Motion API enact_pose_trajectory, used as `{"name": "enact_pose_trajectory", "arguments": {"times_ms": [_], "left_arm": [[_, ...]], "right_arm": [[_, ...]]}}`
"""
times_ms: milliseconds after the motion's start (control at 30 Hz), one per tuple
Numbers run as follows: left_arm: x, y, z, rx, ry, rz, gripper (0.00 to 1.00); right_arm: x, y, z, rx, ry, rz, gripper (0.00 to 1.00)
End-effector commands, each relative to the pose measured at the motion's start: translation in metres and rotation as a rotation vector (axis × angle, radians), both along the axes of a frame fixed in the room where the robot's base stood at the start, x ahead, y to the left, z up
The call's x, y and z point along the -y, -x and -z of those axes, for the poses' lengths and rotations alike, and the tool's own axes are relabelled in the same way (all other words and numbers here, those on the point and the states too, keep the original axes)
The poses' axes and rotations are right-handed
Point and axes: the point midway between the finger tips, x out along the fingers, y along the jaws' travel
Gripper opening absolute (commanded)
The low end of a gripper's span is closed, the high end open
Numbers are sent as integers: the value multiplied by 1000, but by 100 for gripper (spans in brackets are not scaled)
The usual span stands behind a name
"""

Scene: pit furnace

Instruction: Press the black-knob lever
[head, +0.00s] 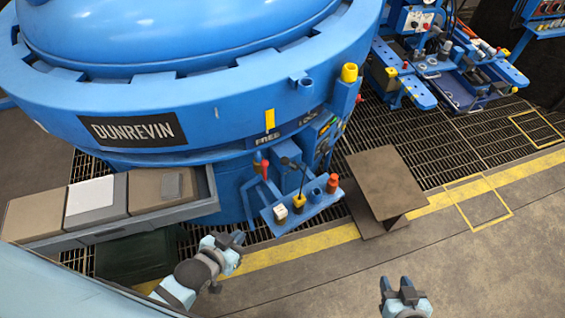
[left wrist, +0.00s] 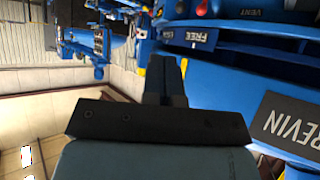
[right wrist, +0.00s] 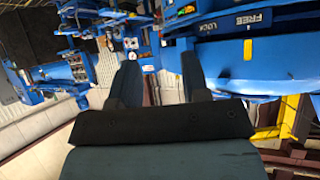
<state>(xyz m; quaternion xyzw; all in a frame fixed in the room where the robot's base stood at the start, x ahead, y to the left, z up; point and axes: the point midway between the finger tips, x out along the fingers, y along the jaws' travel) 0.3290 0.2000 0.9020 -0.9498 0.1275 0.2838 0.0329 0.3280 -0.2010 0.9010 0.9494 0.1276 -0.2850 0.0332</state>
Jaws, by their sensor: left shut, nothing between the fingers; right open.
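A lever with a black knob (head: 285,161) stands among the controls on the side of the blue furnace, beside a red-handled lever (head: 265,168). Both are above a small blue shelf (head: 316,205). I cannot make out the black knob clearly in the wrist views. My left gripper (head: 238,239) is below and left of the levers, apart from them. It is shut and empty, and its fingers also show together in the left wrist view (left wrist: 169,78). My right gripper (head: 398,286) is open and empty near the bottom right, far from the levers; its spread fingers show in the right wrist view (right wrist: 160,80).
The blue furnace (head: 215,115) fills the upper left. A grey bench (head: 110,234) with boxes stands left of the levers, and a brown stand (head: 385,180) to their right. The shelf carries red, yellow and white pieces. Open floor (head: 480,255) lies at the right.

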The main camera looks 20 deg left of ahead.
Motion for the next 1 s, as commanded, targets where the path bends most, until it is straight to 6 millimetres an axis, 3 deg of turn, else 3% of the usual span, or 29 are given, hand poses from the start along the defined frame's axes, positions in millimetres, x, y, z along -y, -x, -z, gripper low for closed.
{"name": "enact_pose_trajectory", "arguments": {"times_ms": [233,367,600,1000], "left_arm": [[1,4,5,-7,-2,2,0],[-3,-11,22,46,-43,19,0],[-21,-79,86,324,-281,111,0],[-40,-190,164,854,-798,278,0]], "right_arm": [[-2,3,3,-5,-3,-1,43],[-5,-3,14,18,-14,-4,43],[-22,-24,54,125,-79,-23,43],[-52,-44,100,330,-221,-68,43]]}}
